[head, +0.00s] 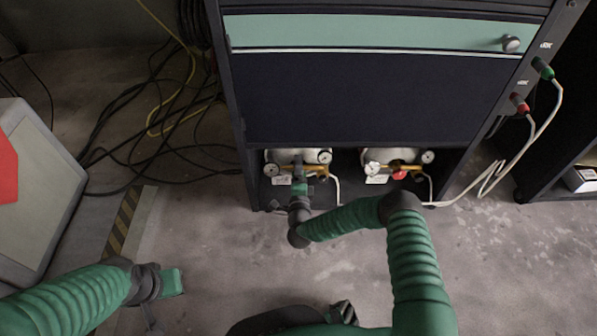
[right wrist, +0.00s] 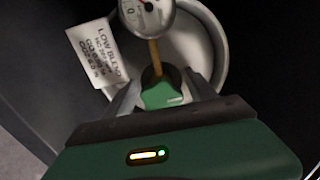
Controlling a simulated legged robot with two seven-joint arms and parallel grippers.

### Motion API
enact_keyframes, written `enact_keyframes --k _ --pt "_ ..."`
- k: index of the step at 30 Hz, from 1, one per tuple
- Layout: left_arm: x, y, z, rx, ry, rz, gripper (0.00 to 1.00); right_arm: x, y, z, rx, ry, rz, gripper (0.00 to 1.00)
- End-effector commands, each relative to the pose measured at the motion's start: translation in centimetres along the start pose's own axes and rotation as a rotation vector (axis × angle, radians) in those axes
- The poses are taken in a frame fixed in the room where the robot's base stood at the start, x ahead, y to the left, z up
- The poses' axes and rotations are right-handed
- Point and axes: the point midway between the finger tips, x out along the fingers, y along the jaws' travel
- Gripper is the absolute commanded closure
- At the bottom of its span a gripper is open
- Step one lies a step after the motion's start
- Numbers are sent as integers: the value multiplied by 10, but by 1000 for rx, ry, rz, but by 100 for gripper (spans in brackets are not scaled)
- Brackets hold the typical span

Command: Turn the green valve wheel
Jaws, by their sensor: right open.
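The green valve wheel (right wrist: 163,94) shows in the right wrist view, on a brass stem below a round gauge (right wrist: 148,14). My right gripper (right wrist: 162,92) is open, with one finger on each side of the wheel. I cannot tell whether the fingers touch it. In the head view my right gripper (head: 299,172) reaches into the low shelf at the left gas cylinder (head: 282,157) and hides the green wheel. My left gripper (head: 170,282) is at the lower left, away from the cabinet; its fingers cannot be made out.
A second cylinder (head: 386,155) with a red valve wheel (head: 399,174) lies to the right on the same shelf. White hoses (head: 490,177) run down the cabinet's right side. Black cables (head: 115,155) lie on the floor at left, near a grey box (head: 45,190).

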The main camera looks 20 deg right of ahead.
Motion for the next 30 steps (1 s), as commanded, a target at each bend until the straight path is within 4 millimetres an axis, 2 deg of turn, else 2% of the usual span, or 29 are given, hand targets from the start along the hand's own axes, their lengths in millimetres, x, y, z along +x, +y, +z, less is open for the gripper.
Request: enact_keyframes --k 4,18,30 --pt "-1 0 0 0 0 0 100 0 0 0 0 0 0 37" --pt "-1 0 0 0 0 0 100 -1 1 0 0 -1 2 97" --pt "-12 0 -3 0 0 0 100 -2 -1 1 -77 -3 3 97"
